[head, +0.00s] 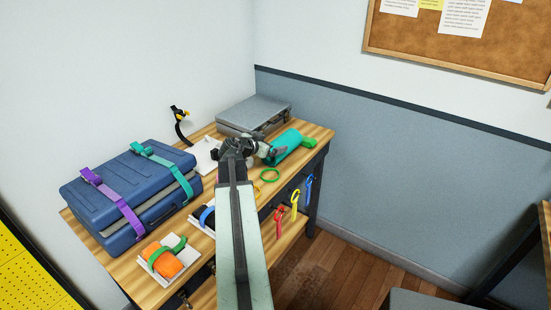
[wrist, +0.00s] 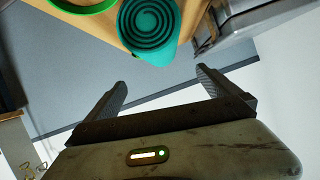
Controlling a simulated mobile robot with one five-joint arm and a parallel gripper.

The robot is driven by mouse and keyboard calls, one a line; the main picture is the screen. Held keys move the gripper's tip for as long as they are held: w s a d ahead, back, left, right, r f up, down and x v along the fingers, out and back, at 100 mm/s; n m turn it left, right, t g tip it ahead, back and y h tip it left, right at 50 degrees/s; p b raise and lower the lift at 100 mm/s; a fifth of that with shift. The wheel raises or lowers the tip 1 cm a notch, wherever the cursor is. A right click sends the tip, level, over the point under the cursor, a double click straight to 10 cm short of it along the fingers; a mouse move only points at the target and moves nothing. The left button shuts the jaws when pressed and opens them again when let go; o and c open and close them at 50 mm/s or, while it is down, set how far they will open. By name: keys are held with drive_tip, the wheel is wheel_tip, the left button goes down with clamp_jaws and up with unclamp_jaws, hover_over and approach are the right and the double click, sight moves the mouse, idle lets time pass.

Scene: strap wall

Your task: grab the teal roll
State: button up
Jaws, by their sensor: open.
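The teal roll (head: 288,146) lies on the wooden workbench towards its far right end. In the wrist view its spiral end (wrist: 152,25) faces me at the top, beyond the fingertips. My gripper (head: 268,150) is just left of the roll in the head view and covers part of its near end. In the wrist view my gripper (wrist: 162,78) is open, with nothing between its fingers. The roll looks apart from both fingers.
Colored tools (head: 295,203) hang along the bench's front.

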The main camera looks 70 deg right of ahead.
drive_tip(key=f+b, duration=0.3)
drive_tip(key=f, duration=0.2)
drive_tip(key=shift+w, duration=0.2)
drive_tip(key=shift+w+b+x, duration=0.2)
drive_tip(key=shift+b+x, duration=0.3)
drive_tip(key=shift+x, duration=0.55)
drive_tip(key=x, duration=0.2)
drive_tip(key=b+x, duration=0.1)
drive_tip(key=x, duration=0.2)
drive_tip(key=shift+s+d+r+b, duration=0.1)
drive_tip(key=shift+d+r+b, duration=0.05)
drive_tip(key=shift+d+b, duration=0.2)
drive_tip(key=shift+r, duration=0.1)
drive_tip(key=c, duration=1.4)
drive_tip(key=shift+c, duration=0.2)
